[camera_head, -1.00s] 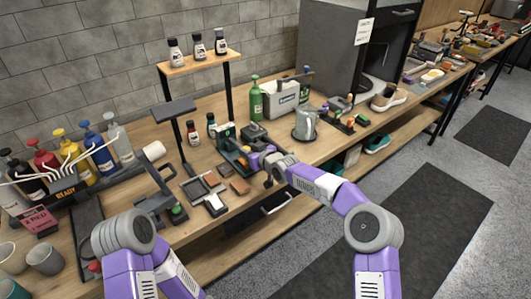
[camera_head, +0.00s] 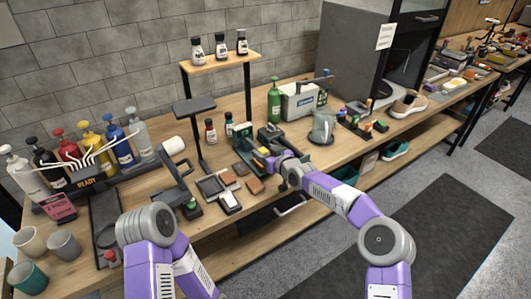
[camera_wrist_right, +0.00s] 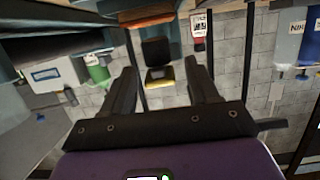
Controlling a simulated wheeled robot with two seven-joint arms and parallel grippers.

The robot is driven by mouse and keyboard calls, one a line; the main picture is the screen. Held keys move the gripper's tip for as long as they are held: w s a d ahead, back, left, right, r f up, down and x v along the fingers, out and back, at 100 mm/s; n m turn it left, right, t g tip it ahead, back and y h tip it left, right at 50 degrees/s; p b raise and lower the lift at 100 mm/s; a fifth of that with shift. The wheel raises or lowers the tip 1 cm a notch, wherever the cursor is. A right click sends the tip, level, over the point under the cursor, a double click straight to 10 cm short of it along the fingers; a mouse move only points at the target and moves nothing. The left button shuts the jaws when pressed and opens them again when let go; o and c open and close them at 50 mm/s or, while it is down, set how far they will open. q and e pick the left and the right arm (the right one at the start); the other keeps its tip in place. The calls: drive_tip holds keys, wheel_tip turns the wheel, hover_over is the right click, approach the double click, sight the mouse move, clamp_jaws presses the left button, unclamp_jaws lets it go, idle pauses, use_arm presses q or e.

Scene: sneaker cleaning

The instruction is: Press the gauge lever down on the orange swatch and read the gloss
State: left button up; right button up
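A dark gauge-like device with a teal tray (camera_head: 243,152) stands on the bench left of my right gripper. A small orange patch (camera_head: 264,151) shows on it beside the gripper; I cannot tell if this is the swatch. My right gripper (camera_head: 270,162) is low at the tray's right end. In the right wrist view, its dark fingers (camera_wrist_right: 160,88) are apart. A black and yellow part (camera_wrist_right: 158,75) shows between them, and an orange piece (camera_wrist_right: 146,18) near the top edge. The lever and any reading are too small to tell.
Brown and dark swatch blocks (camera_head: 255,186) and a grey tray (camera_head: 210,187) lie in front of the device. A green bottle (camera_head: 274,103), white box (camera_head: 298,103) and clear jug (camera_head: 323,127) stand behind and right. Pump bottles (camera_head: 118,145) fill the left.

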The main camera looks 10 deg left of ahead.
drive_tip(key=shift+r, duration=0.1)
drive_tip(key=shift+s+d+r, duration=0.2)
drive_tip(key=shift+s+d, duration=0.2)
drive_tip(key=shift+s, duration=0.05)
use_arm(q)
drive_tip(key=shift+r+p, duration=0.45)
drive_tip(key=shift+p, duration=0.05)
use_arm(e)
drive_tip(key=v, duration=0.6)
drive_tip(key=shift+f, duration=0.15)
use_arm(q)
drive_tip(key=shift+c, duration=0.4)
use_arm(e)
drive_tip(key=shift+s+d, duration=0.1)
drive_tip(key=shift+s, duration=0.05)
